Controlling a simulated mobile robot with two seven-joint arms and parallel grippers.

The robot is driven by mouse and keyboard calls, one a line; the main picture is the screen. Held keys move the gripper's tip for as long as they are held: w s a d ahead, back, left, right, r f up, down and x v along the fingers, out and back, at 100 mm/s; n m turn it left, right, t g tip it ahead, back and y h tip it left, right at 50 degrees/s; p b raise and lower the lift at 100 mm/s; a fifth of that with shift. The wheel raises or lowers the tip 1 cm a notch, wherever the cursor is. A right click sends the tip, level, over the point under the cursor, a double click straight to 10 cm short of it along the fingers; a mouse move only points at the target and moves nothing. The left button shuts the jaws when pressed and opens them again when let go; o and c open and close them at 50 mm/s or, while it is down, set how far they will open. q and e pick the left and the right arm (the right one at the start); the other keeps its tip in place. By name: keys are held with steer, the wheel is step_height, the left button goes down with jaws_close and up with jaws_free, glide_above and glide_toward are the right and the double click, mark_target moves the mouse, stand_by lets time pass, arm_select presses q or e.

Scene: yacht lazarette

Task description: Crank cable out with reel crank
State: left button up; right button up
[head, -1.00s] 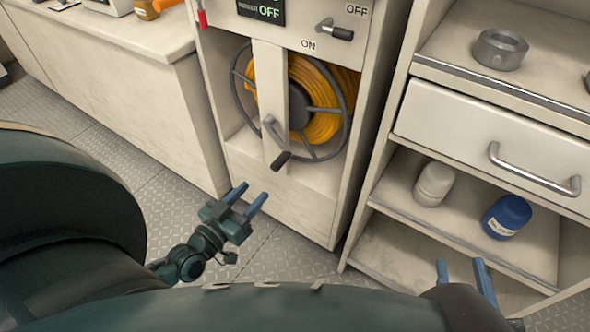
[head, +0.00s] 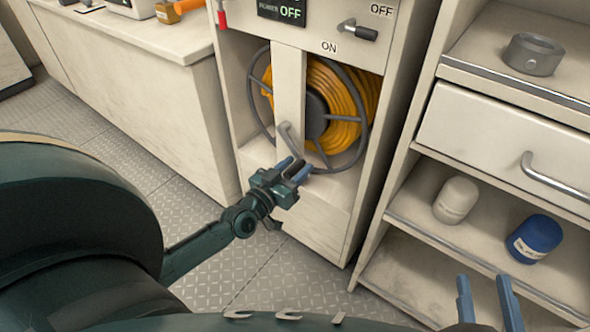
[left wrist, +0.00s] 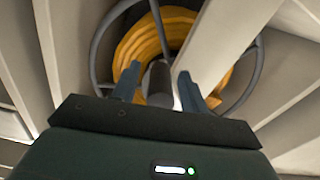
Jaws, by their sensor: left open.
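The cable reel (head: 262,130) with coiled orange cable (head: 345,105) sits in an open bay of the cabinet, partly behind a white upright post. The reel crank (head: 287,138), a grey bent arm with a dark handle, hangs in front of the post with its handle low. My left gripper (head: 294,172) is open, with its fingers on either side of the dark handle. In the left wrist view the handle (left wrist: 159,82) stands between the two blue fingers, with gaps visible. My right gripper (head: 486,298) is open and empty at the bottom right, in front of the shelves.
Shelves at right hold a white jar (head: 455,201), a blue jar (head: 534,240) and a metal ring (head: 532,54). A drawer handle (head: 555,175) protrudes. The floor at left is clear.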

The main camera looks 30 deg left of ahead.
arm_select(q)
steer(key=shift+c, duration=0.5)
jaws_close()
